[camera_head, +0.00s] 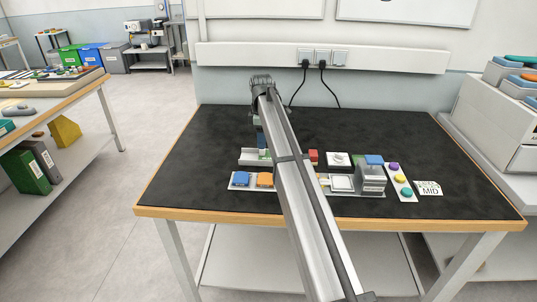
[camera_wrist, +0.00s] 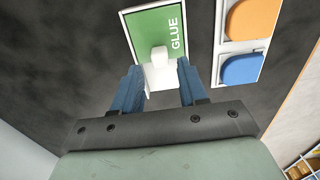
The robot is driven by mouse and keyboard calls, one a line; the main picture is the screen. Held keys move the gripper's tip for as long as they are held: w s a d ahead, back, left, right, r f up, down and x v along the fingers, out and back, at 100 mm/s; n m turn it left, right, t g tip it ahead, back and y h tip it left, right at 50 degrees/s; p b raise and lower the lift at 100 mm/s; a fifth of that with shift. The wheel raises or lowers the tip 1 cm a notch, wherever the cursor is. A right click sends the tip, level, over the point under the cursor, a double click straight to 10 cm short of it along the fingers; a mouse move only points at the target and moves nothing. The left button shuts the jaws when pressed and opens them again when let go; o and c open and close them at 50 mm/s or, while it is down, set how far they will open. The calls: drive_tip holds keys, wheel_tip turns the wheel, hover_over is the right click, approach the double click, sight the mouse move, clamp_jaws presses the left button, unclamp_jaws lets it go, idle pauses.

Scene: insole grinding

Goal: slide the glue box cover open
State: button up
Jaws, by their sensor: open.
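In the wrist view the glue box cover (camera_wrist: 154,28) is a green plate marked GLUE in a white frame. A small white knob (camera_wrist: 160,54) stands on the cover near its lower edge, with a white surface below it. My gripper (camera_wrist: 158,66) is open, its two blue fingers apart on the left and right of the knob. Whether a finger touches it I cannot tell. In the head view my arm hides most of the glue box (camera_head: 249,161); only part of its pale body and a bit of green show. A blue finger of my gripper (camera_head: 261,142) shows just above it.
A white tray with a blue piece (camera_head: 241,179) and an orange piece (camera_head: 265,180) lies close by the box. Right of my arm are a grey block (camera_head: 371,179), a strip of coloured buttons (camera_head: 400,181) and a MID card (camera_head: 429,188). The dark mat (camera_head: 190,165) is clear at left.

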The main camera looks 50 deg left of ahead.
drive_tip(key=shift+f, duration=2.2)
drive_tip(key=shift+r, duration=0.15)
idle(0.5)
drive_tip(key=c, duration=0.7)
drive_tip(key=shift+s+a, duration=2.25)
drive_tip(key=shift+s, duration=0.05)
drive_tip(key=o, duration=0.7)
